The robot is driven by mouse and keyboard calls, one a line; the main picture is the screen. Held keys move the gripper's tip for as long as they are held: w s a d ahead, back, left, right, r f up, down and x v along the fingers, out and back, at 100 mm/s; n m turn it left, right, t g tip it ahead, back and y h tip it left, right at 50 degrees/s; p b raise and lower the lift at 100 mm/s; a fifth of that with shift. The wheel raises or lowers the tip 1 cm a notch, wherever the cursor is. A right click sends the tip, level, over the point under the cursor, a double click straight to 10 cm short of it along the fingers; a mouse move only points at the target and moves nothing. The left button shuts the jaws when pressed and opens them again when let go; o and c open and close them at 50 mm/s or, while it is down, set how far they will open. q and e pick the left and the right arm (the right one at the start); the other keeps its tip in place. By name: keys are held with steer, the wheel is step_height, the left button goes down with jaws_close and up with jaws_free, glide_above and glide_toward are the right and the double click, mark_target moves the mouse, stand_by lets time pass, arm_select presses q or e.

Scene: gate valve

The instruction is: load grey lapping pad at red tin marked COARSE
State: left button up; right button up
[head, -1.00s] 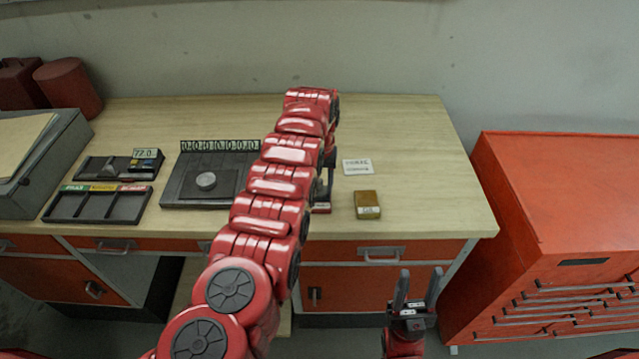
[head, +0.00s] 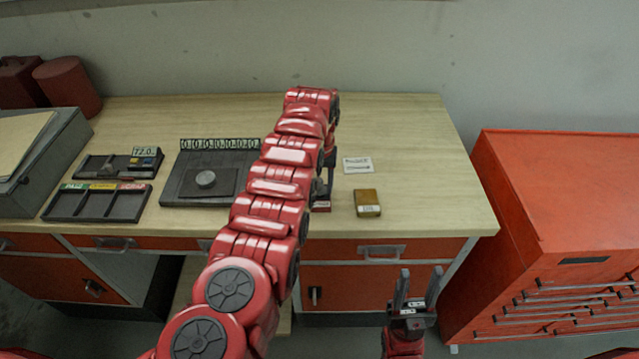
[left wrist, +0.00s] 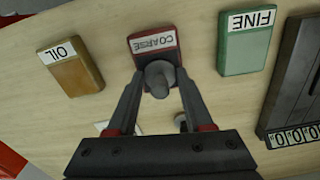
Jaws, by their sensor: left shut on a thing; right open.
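My left gripper (left wrist: 158,84) is shut on the grey lapping pad (left wrist: 159,73), a small round grey piece between its fingertips. In the left wrist view the pad overlaps the edge of the red tin (left wrist: 150,40) labelled COARSE; whether they touch I cannot tell. In the head view the red tin (head: 321,207) shows partly behind my left arm, near the bench's front edge, with the left gripper (head: 322,193) beside it. The pad is hidden there. My right gripper (head: 408,285) is open and empty, in front of the bench.
A yellow-brown OIL tin (head: 367,203) stands right of the red tin. A green FINE tin (left wrist: 246,45) shows in the left wrist view. A white card (head: 357,165) lies behind. A dark plate device (head: 175,187) and trays (head: 97,206) stand left. The bench's right end (head: 430,160) is clear.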

mark_target(320, 180)
stand_by(0.4)
arm_select(q)
steer(key=shift+r+p, duration=0.6)
steer(key=shift+r, duration=2.85)
